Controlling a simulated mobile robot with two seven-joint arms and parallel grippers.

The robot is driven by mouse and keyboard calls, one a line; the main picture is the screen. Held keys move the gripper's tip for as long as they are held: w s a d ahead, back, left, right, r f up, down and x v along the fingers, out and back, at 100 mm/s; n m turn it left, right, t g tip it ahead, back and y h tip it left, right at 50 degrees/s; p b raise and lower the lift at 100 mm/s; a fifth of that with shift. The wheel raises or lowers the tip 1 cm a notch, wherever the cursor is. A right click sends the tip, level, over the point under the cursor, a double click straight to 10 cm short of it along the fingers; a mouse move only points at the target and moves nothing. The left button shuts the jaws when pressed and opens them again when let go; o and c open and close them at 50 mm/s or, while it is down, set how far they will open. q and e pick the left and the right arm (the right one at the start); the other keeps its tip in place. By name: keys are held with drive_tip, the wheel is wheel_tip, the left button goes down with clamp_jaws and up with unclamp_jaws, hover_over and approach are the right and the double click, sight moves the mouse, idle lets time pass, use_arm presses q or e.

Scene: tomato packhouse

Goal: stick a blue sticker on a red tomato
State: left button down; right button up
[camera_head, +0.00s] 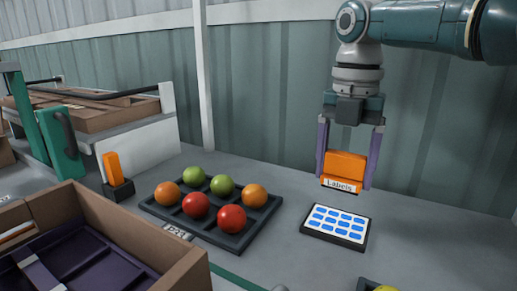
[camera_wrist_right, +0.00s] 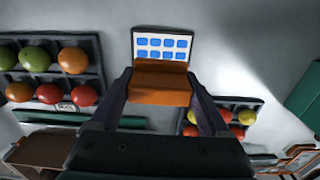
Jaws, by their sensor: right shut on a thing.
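My right gripper (camera_head: 346,178) points down, shut on an orange block marked "Labels" (camera_head: 343,164); the block also shows in the right wrist view (camera_wrist_right: 160,85). It is held in the air above and just behind a sheet of blue stickers (camera_head: 336,226), which lies on the bench and also shows in the wrist view (camera_wrist_right: 162,46). Two red tomatoes, one (camera_head: 196,205) and another (camera_head: 232,218), sit in the front row of a dark tray (camera_head: 263,221) left of the sheet. Two orange and two green tomatoes share that tray. My left gripper is out of view.
An open cardboard box (camera_head: 184,271) stands at the front left. An orange upright item (camera_head: 112,166) stands in a dark holder behind it. Another tray with tomatoes (camera_wrist_right: 222,103) shows in the wrist view. The bench right of the sheet is clear.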

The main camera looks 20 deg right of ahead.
sight(337, 222)
drive_tip(key=shift+d+f, duration=0.15)
drive_tip(key=shift+f, duration=0.35)
drive_tip(key=shift+s+f+b, duration=0.1)
drive_tip(key=shift+f+b, duration=0.5)
drive_tip(key=shift+b, duration=0.2)
wheel_tip(337, 222, down, 4)
drive_tip(key=b, duration=0.4)
drive_tip(key=shift+f, duration=0.2)
drive_tip(key=shift+f+b, duration=0.45)
drive_tip(key=shift+f, duration=0.05)
drive_tip(key=shift+f, duration=0.1)
idle(0.6)
